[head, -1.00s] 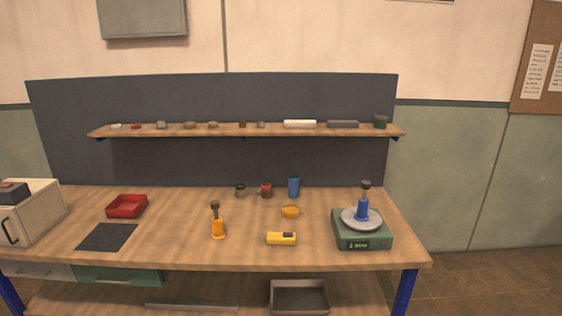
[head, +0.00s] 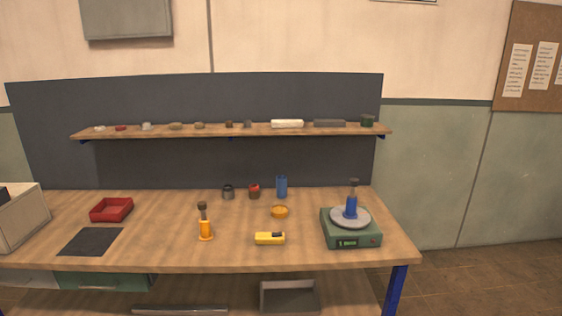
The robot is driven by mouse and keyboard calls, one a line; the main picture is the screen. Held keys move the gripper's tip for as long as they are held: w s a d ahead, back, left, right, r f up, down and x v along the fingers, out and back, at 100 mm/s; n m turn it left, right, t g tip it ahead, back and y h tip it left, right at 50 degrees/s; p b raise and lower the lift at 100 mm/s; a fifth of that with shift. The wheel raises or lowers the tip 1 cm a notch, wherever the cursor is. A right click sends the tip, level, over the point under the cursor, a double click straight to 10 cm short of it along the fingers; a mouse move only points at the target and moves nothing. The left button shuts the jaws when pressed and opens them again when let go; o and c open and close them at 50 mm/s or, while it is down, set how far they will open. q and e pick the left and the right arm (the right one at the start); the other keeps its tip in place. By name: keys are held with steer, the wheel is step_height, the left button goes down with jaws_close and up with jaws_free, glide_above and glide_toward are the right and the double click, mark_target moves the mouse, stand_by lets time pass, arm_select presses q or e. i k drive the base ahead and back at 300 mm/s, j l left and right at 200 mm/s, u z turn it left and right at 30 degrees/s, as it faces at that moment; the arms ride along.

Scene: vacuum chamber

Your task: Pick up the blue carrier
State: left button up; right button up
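A blue carrier (head: 351,208) with a dark knob on top stands upright on the round grey plate (head: 336,218) of a green device (head: 350,238), at the right end of the wooden bench. A plain blue cylinder (head: 281,187) stands farther back, near the bench's middle. A similar orange carrier (head: 205,230) with a dark top stands upright left of the middle. Neither of my grippers shows in the head view.
The wooden bench (head: 160,240) also holds a yellow meter-like tool (head: 270,238), a yellow ring-like dish (head: 279,212), two small jars, a red tray (head: 111,209), a dark mat (head: 90,241) and a pale box (head: 18,217). A shelf (head: 215,131) with small items runs above. Floor right of the bench is clear.

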mark_target(350, 213)
steer(key=i+l, duration=0.3)
steer(key=l, duration=0.15)
steer(key=i+l, duration=0.3)
steer(key=l, duration=0.15)
